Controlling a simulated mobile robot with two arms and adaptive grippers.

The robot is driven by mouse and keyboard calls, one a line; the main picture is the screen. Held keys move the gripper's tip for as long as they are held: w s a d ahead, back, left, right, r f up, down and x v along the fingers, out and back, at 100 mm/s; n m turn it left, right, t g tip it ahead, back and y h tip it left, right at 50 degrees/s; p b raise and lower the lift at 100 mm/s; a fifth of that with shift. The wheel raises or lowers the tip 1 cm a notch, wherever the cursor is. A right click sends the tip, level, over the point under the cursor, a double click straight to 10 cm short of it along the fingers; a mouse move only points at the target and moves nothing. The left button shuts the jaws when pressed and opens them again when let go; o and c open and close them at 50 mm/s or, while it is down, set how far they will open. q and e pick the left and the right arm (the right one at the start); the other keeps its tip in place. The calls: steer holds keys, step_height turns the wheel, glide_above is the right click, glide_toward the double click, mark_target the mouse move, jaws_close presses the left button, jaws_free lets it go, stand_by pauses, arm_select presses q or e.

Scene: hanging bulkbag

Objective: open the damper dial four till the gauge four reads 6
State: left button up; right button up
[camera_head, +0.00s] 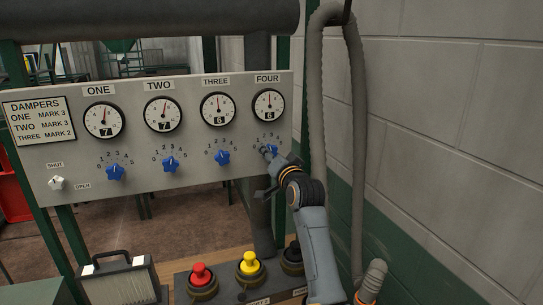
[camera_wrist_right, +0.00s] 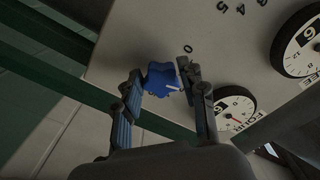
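Dial four (camera_head: 273,149) is a blue star-shaped knob on the grey panel, partly hidden by my right gripper (camera_head: 266,153). In the right wrist view, dial four (camera_wrist_right: 162,80) sits between the fingers of my right gripper (camera_wrist_right: 162,83), one on each side; they appear closed on it. A white pointer line shows on the knob. Gauge four (camera_head: 268,105), a round white dial above the knob, shows 6 in its window; it also shows in the right wrist view (camera_wrist_right: 236,106). My left gripper is in neither view.
Gauge three (camera_head: 218,108) shows 6; gauges one (camera_head: 104,120) and two (camera_head: 163,112) show 7. Their blue knobs are to the left. A white shut/open knob (camera_head: 56,183) is at the panel's left. Red (camera_head: 201,275) and yellow (camera_head: 249,263) buttons stand below. A grey hose (camera_head: 357,150) hangs at right.

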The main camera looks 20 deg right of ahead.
steer(key=shift+o, duration=1)
steer(key=shift+s, duration=0.1)
steer(key=s, duration=1.1)
steer(key=shift+s+d, duration=0.2)
steer(key=shift+s, duration=0.2)
